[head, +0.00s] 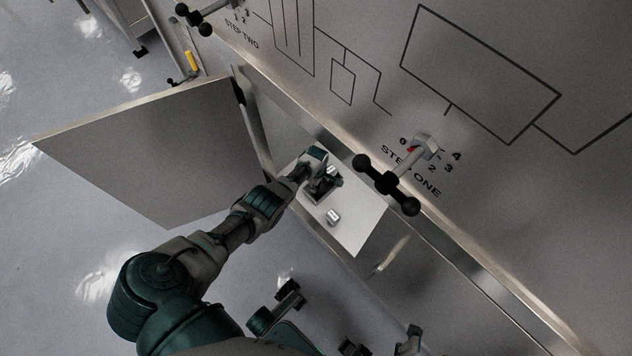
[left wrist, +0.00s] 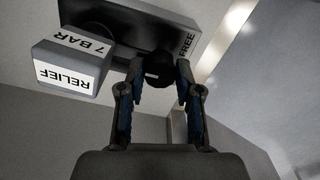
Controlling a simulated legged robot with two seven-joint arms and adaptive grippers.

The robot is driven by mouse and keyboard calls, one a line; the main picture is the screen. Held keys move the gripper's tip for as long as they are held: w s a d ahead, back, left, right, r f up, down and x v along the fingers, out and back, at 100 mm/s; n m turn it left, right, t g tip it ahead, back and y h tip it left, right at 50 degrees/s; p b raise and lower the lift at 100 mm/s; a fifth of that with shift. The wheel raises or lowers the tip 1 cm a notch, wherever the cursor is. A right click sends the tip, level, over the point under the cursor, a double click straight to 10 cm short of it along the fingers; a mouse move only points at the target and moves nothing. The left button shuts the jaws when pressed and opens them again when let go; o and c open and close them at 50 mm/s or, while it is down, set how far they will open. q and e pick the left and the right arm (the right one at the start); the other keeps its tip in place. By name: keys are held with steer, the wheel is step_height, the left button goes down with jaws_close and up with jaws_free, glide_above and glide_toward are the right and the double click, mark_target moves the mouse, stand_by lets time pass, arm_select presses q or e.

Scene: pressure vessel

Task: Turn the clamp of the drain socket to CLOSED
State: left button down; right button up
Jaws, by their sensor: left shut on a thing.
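In the left wrist view, my left gripper (left wrist: 160,78) is shut on a dark round-ended knob (left wrist: 159,70), with one blue-padded finger on each side. The knob sits in front of a dark block whose light edge plate (left wrist: 187,45) reads FREE. It appears to be the drain socket's clamp; the word CLOSED is not visible. In the head view, my left gripper (head: 320,182) is inside the open cabinet bay, at small fittings on a pale panel. My arm hides part of it. My right gripper is not clearly seen.
A grey box (left wrist: 68,68) labelled 7 BAR RELIEF stands beside the knob. The cabinet door (head: 160,150) hangs open left of my arm. A black-ended T-handle valve (head: 387,183) juts out right of the bay. A small metal cylinder (head: 333,216) is on the pale panel.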

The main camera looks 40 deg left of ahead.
arm_select(q)
steer(key=shift+w+d, duration=0.1)
steer(key=shift+w, duration=0.1)
steer(key=c, duration=0.8)
jaws_free()
step_height(320, 180, up, 12)
steer(key=shift+f, duration=0.1)
stand_by(0.3)
